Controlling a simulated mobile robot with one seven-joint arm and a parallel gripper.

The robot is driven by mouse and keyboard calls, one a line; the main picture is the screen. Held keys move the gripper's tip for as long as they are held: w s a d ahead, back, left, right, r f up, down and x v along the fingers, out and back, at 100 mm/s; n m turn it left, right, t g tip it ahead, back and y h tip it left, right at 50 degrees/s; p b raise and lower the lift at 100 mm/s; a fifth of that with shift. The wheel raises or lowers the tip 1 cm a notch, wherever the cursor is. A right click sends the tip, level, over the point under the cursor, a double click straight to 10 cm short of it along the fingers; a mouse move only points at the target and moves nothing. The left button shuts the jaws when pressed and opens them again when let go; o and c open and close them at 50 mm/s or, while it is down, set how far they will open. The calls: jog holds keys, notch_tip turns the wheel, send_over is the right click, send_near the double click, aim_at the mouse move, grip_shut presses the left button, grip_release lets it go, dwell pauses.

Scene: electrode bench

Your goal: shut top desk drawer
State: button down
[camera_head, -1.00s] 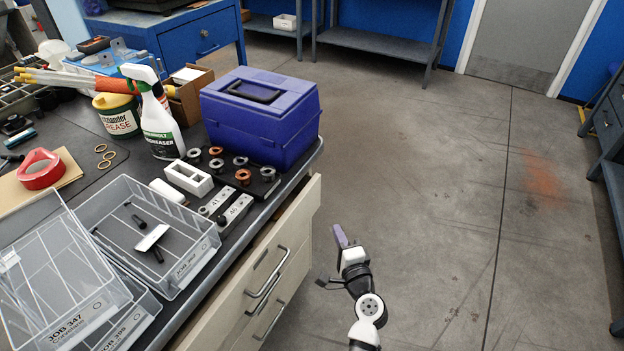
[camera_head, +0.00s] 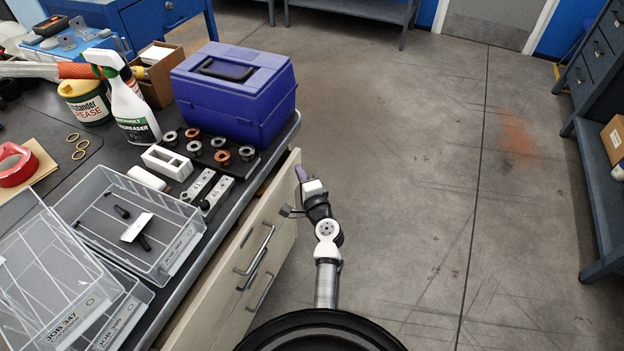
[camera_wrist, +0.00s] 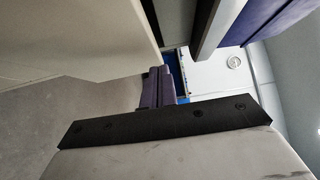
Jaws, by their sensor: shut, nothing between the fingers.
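The top desk drawer (camera_head: 228,262) has a cream front with a metal bar handle (camera_head: 255,248). It stands partly open, with a narrow gap between its front and the bench edge. My gripper (camera_head: 301,173) has purple fingers and is at the far end of the drawer front, on its outer side. Whether it touches the front cannot be told. In the wrist view the fingers (camera_wrist: 155,88) are together and empty, with a cream panel (camera_wrist: 75,35), apparently the drawer front, close at the upper left.
The dark bench top (camera_head: 50,140) holds a blue toolbox (camera_head: 236,95), a spray bottle (camera_head: 130,105), clear trays (camera_head: 165,265) and small metal parts. A second handle (camera_head: 262,292) shows below. The floor (camera_head: 410,160) to the right is clear, with shelving (camera_head: 590,130) beyond.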

aim_at(288, 169)
jog(key=shift+w+a, duration=0.25)
jog(key=shift+a, duration=0.4)
jog(key=shift+w+a, duration=0.25)
jog(key=shift+a, duration=0.4)
jog(key=shift+w+a, duration=0.2)
jog(key=shift+a, duration=0.4)
jog(key=shift+d, duration=0.1)
